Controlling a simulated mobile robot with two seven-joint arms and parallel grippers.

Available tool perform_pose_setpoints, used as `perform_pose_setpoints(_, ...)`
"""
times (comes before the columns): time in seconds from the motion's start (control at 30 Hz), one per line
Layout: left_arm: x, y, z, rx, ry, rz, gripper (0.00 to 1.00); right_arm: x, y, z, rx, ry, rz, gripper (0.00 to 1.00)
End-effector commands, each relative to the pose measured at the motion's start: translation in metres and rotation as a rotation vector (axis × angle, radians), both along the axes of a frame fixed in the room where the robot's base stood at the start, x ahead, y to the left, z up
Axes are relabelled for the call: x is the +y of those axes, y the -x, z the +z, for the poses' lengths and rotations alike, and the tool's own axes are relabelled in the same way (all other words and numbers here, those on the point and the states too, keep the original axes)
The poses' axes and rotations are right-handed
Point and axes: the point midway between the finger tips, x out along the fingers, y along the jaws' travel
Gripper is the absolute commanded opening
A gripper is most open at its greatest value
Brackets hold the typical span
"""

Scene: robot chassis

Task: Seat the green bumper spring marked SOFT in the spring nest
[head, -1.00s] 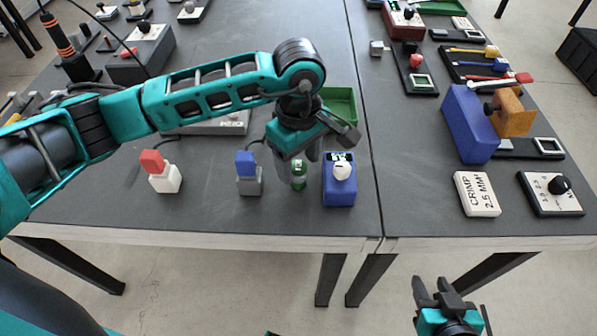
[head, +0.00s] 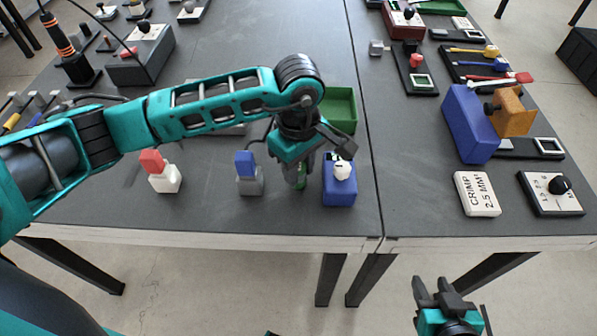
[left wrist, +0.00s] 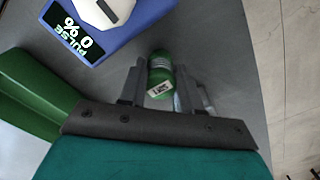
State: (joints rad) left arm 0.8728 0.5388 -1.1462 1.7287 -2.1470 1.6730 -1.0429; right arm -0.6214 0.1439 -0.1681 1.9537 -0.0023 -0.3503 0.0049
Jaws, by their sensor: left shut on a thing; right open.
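The green spring (left wrist: 160,75) is a short cylinder with a small white label in the left wrist view; the label is too small to read. My left gripper (left wrist: 165,88) is shut on it, with a finger on either side. In the head view the left gripper (head: 299,178) points down at the table between a grey block with a blue top and a blue box, and only a sliver of green shows under it. I cannot tell whether the spring touches the table. I cannot make out the spring nest. My right gripper (head: 438,290) is open and empty, off the table's front edge.
The blue box (head: 339,192) with a white knob and display stands close right of the left gripper. The blue-topped grey block (head: 249,175) is close left. A green tray (head: 340,108) lies behind. A red-topped white block (head: 160,172) stands further left.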

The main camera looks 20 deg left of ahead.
Motion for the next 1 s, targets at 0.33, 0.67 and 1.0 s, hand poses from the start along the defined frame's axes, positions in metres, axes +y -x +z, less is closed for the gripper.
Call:
perform_pose_setpoints(0.33, 0.000, 0.000, 0.001, -0.001, 0.000, 0.000, 0.00, 0.000, 0.000, 0.000, 0.001, 0.001, -0.001, 0.43)
perform_pose_setpoints(0.67, 0.000, -0.002, 0.037, -0.007, 0.002, -0.001, 0.00, -0.001, 0.000, 0.002, 0.001, 0.001, -0.002, 0.43)
perform_pose_setpoints(1.0, 0.000, -0.002, 0.133, -0.008, 0.001, 0.000, 0.00, -0.002, 0.001, 0.004, -0.005, 0.003, -0.002, 0.43)
